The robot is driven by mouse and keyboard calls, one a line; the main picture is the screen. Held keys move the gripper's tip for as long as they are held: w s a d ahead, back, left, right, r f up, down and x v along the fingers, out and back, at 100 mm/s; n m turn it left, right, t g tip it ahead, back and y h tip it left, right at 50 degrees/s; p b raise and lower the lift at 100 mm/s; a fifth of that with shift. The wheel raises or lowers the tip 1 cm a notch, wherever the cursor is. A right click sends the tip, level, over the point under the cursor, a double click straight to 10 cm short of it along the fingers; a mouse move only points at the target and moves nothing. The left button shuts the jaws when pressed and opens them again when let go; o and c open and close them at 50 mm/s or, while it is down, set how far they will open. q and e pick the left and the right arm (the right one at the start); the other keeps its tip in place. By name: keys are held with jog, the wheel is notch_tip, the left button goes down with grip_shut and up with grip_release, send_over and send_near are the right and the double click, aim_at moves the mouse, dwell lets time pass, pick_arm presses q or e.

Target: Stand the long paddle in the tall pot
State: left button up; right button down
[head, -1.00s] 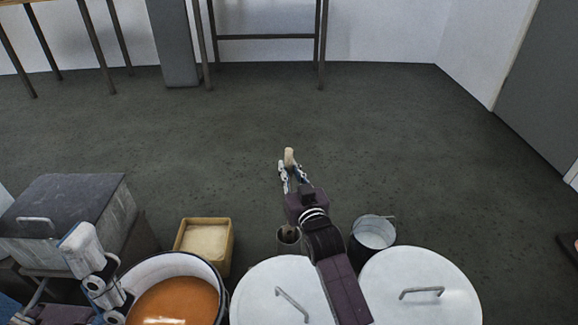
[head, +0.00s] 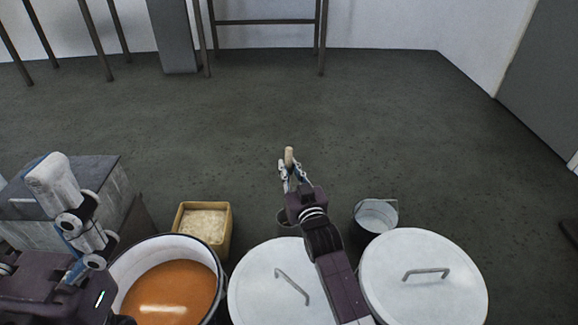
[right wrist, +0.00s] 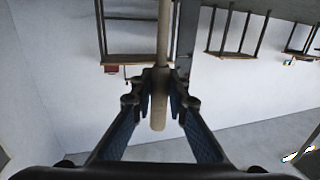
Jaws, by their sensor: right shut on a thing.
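My right gripper (head: 290,172) is shut on the long paddle (head: 289,155), a pale wooden rod whose top end sticks up between the fingers. In the right wrist view the rod (right wrist: 160,105) runs between the closed fingers. The paddle's lower part is hidden behind the gripper and arm in the head view. A small dark round pot (head: 286,221), possibly the tall pot, shows partly behind my right arm and the near lid. I cannot tell whether the paddle is in it.
A wide pot of orange liquid (head: 118,268) stands at the lower left. Two white lids (head: 255,285) (head: 445,300) lie in front. A yellow box of pale grains (head: 179,225), a metal bucket (head: 378,212) and a grey box (head: 112,180) stand near. The floor beyond (head: 420,130) is clear.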

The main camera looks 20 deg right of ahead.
dwell(0.3)
jog(key=c, duration=1.8)
grip_release()
jog(key=shift+f, duration=0.1)
jog(key=s, duration=1.2)
jog(key=shift+a, duration=0.1)
